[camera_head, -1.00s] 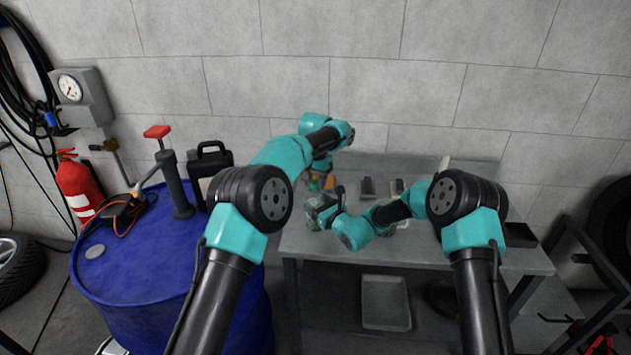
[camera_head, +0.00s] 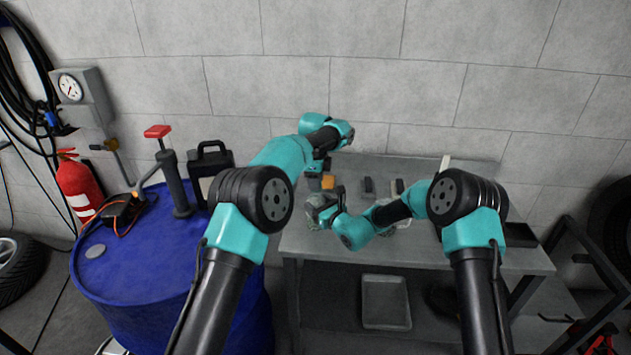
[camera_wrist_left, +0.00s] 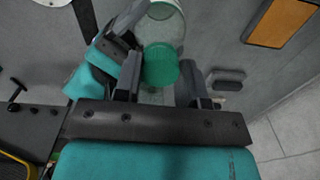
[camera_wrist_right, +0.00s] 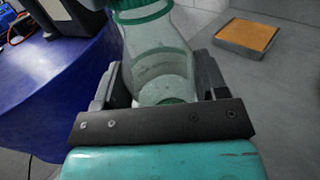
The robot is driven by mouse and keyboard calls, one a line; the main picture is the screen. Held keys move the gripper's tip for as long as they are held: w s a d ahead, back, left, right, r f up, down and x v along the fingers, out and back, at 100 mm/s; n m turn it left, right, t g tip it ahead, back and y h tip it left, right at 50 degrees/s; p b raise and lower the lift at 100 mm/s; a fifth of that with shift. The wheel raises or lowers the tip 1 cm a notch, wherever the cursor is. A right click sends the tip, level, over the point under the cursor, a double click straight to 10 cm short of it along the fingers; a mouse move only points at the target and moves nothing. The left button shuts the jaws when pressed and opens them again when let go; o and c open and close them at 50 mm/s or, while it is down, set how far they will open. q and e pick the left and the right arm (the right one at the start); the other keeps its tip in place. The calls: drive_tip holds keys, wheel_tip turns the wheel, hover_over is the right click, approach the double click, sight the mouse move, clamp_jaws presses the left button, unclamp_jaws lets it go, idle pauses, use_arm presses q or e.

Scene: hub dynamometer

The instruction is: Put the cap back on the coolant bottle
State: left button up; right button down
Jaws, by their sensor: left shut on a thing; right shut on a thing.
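The clear coolant bottle (camera_wrist_right: 155,55) stands between the fingers of my right gripper (camera_wrist_right: 160,92), which is shut on its body above the bench. It also shows in the head view (camera_head: 318,215), partly covered by the right gripper. The green cap (camera_wrist_left: 160,66) is between the fingers of my left gripper (camera_wrist_left: 160,82), which is shut on it. In the right wrist view a green ring (camera_wrist_right: 142,12) shows at the bottle's top, cut by the frame edge. Cap and bottle neck look very close; I cannot tell whether the cap is seated.
An orange-topped block (camera_wrist_right: 247,35) lies on the grey bench (camera_head: 480,257) behind the bottle.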

use_arm(q)
drive_tip(key=m, duration=1.5)
drive_tip(key=shift+w+d+m, duration=0.1)
drive_tip(key=shift+m, duration=0.2)
drive_tip(key=m, duration=0.4)
drive_tip(key=o, duration=0.9)
drive_tip(key=shift+r, duration=2.2)
